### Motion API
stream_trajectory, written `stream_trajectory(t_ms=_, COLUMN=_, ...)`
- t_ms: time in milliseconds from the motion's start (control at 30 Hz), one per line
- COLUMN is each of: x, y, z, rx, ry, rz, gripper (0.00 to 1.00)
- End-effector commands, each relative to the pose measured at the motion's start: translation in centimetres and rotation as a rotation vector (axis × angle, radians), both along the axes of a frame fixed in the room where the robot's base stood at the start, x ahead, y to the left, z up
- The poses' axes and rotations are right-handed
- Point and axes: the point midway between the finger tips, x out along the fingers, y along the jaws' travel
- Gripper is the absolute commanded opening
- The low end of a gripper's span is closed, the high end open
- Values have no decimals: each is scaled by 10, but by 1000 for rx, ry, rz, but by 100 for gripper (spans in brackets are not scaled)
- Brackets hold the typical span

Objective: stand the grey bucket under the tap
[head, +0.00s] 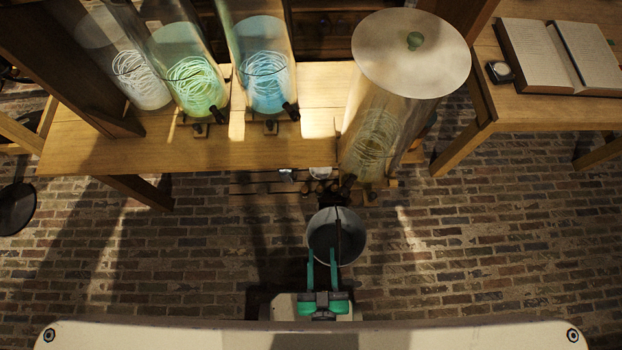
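The grey bucket (352,251) is upright, mouth up, in front of the wooden bench in the head view. A dark bar, seemingly its handle, crosses its mouth. A dark tap (348,184) shows low on the tall lidded jar (377,125), a little beyond the bucket's far rim in the picture. My gripper (322,254) points away from me, with its two green fingers apart. The fingertips overlap the near left part of the bucket, the right one close to the dark bar. I cannot tell whether they touch it, or whether the bucket rests on the floor.
Three open glass jars with white, green (197,85) and blue (265,80) coils stand on the wooden bench (130,152). A side table (545,108) at right holds an open book. A dark pan (17,208) is at far left. The brick floor is clear to the right.

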Motion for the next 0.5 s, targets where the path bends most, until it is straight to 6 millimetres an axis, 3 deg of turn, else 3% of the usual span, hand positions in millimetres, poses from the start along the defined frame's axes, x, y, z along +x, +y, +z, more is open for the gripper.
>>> stream_trajectory(t_ms=33, x=-1, y=7, z=31, rx=15, ry=-11, rz=-3, gripper=36)
stream_trajectory(t_ms=200, x=1, y=21, z=111, rx=58, ry=-35, rz=-17, gripper=36)
stream_trajectory(t_ms=333, x=3, y=28, z=145, rx=77, ry=-45, rz=-28, gripper=36)
stream_trajectory(t_ms=500, x=4, y=31, z=158, rx=83, ry=-49, rz=-33, gripper=36)
